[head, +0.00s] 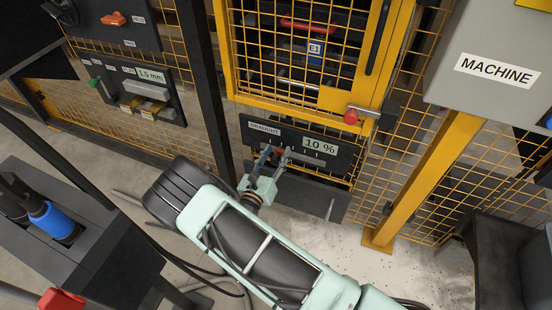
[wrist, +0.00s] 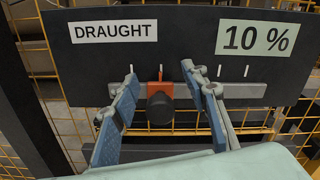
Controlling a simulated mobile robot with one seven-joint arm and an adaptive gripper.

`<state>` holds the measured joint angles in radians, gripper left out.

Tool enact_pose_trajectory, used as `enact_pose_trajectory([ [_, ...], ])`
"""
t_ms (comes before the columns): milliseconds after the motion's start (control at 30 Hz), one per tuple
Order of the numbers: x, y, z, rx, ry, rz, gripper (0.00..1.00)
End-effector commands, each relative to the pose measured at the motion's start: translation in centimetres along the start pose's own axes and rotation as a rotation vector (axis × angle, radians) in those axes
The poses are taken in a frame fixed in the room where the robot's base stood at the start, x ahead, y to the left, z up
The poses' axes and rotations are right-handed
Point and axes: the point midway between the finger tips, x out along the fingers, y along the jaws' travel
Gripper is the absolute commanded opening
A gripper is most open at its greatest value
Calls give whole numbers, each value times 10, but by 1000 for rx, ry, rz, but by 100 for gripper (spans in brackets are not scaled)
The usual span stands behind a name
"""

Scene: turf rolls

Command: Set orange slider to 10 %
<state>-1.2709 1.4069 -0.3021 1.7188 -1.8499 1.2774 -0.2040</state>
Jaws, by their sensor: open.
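The orange slider (wrist: 160,90) with a dark round knob (wrist: 160,107) sits on a grey horizontal rail (wrist: 240,91) in the wrist view. It is near the rail's left part, by the second white tick mark from the left. The dark panel carries a DRAUGHT label (wrist: 116,31) and a display reading 10 % (wrist: 257,39). My gripper (wrist: 158,92) is open, with one blue finger on each side of the slider and a visible gap to both. In the head view my gripper (head: 276,156) is at the panel and largely hides the slider.
A yellow mesh fence with an E1 door (head: 315,50) stands above the panel. A red-knobbed latch (head: 351,117) is above right of the display. A panel reading 1.5 mm (head: 151,75) is at the left. A grey MACHINE box (head: 497,70) is at the right.

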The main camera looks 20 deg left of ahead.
Motion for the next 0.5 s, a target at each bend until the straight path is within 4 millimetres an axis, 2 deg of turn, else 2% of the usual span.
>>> enact_pose_trajectory([
  [100,0,-6,23,3,-1,0,41],
  [300,0,-14,52,2,1,0,41],
  [500,-1,-19,68,-2,1,1,41],
])
